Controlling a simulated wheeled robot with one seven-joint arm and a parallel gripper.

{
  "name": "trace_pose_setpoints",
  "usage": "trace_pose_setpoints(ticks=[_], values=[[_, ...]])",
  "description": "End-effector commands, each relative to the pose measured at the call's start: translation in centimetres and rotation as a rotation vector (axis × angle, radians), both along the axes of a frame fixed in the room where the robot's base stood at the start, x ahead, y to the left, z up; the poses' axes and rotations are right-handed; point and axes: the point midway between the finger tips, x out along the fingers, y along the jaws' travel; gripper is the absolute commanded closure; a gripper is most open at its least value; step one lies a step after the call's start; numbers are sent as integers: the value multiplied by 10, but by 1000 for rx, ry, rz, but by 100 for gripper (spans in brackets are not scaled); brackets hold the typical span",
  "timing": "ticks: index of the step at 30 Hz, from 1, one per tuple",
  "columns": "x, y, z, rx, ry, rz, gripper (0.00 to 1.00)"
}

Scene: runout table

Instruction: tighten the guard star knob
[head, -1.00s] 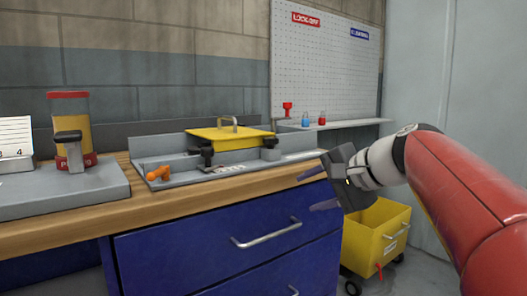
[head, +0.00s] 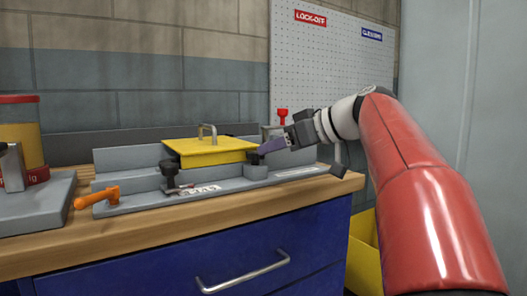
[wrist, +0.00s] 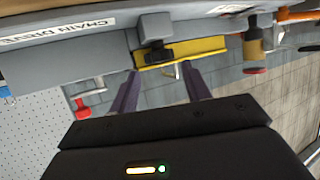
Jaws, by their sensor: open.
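The black star knob (head: 253,158) sits at the right front of the yellow guard (head: 210,151), on a grey block. In the wrist view the knob (wrist: 155,54) is dark and lobed, in front of the yellow guard (wrist: 205,46). My gripper (head: 264,149) is open, its purple fingers pointing left at the knob's side of the guard. In the wrist view the gripper (wrist: 160,74) has one finger each side of the knob's line, with nothing between them. The tips appear short of the knob; the exact gap is unclear.
A black clamp handle (head: 170,170) stands at the guard's left front. An orange handle (head: 97,198) lies at the fixture's left end. A jar (head: 20,133) stands further left. A red knob (head: 282,115) is behind my gripper. The bench front edge (head: 200,222) is clear.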

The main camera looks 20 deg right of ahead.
Motion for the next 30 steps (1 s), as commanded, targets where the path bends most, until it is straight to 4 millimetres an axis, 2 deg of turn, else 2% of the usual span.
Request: trace_pose_setpoints(ticks=[7,17,25,30], values=[[21,19,-12,2,1,0,52],[25,22,-14,1,1,-2,52],[25,22,-14,1,1,-2,84],[24,23,-14,1,1,-10,84]])
